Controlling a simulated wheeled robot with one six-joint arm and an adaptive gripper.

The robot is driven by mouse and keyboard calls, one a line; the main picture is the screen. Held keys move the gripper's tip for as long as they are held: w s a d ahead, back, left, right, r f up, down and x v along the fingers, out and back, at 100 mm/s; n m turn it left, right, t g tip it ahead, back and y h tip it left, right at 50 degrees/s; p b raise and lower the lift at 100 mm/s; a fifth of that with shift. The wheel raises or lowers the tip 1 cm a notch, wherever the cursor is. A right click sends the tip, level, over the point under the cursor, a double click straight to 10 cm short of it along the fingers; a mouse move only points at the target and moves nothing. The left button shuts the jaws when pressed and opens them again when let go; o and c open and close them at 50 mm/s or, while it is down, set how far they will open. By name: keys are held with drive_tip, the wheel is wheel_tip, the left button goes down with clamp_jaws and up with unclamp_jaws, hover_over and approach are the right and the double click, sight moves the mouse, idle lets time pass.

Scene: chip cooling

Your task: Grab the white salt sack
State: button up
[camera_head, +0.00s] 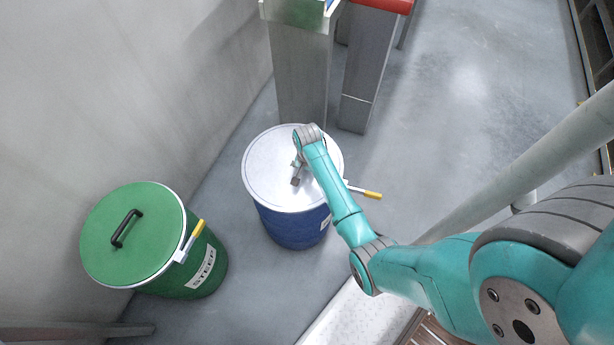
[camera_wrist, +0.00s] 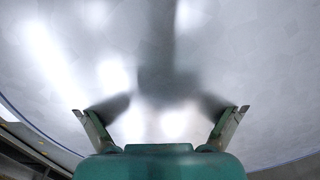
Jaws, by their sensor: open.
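No white salt sack shows in either view. My gripper (camera_head: 297,172) is above the silver lid (camera_head: 265,165) of a blue drum (camera_head: 290,228) in the head view. In the wrist view my gripper (camera_wrist: 164,114) has its two fingers wide apart, with nothing between them. The shiny lid (camera_wrist: 240,60) fills most of that view, with the fingers' blurred reflections or shadows on it. I cannot tell whether the fingertips touch the lid.
A green drum (camera_head: 200,272) with a green lid, black handle and "STEEP" label stands at left. Grey metal posts (camera_head: 301,80) stand behind the blue drum. A pale wall (camera_head: 120,80) bounds the left. Grey floor (camera_head: 470,90) is clear at upper right.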

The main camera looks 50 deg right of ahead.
drive_tip(key=shift+f, duration=1.35)
drive_tip(key=shift+w, duration=0.1)
drive_tip(key=c, duration=1.6)
drive_tip(key=shift+r, duration=0.15)
